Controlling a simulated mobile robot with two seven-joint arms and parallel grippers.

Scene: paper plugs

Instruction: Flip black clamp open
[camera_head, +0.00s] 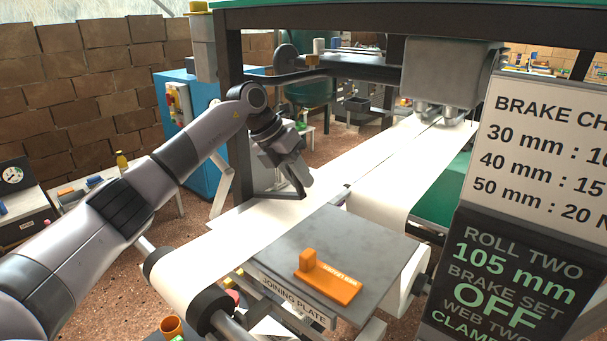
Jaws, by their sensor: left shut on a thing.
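The black clamp (272,196) shows as a thin dark bar lying low across the white paper web (250,222), left of centre. My left gripper (302,188) points down at the bar's right end and is shut on it. The fingertips partly hide that end. How far the clamp is tilted is hard to tell at this size. My right gripper is not in view.
The grey joining plate (370,245) is in front, with an orange block (328,280) on it. A dark sign (510,260) reading "BRAKE SET OFF" stands at the right. A dark frame post (232,110) rises behind my left arm.

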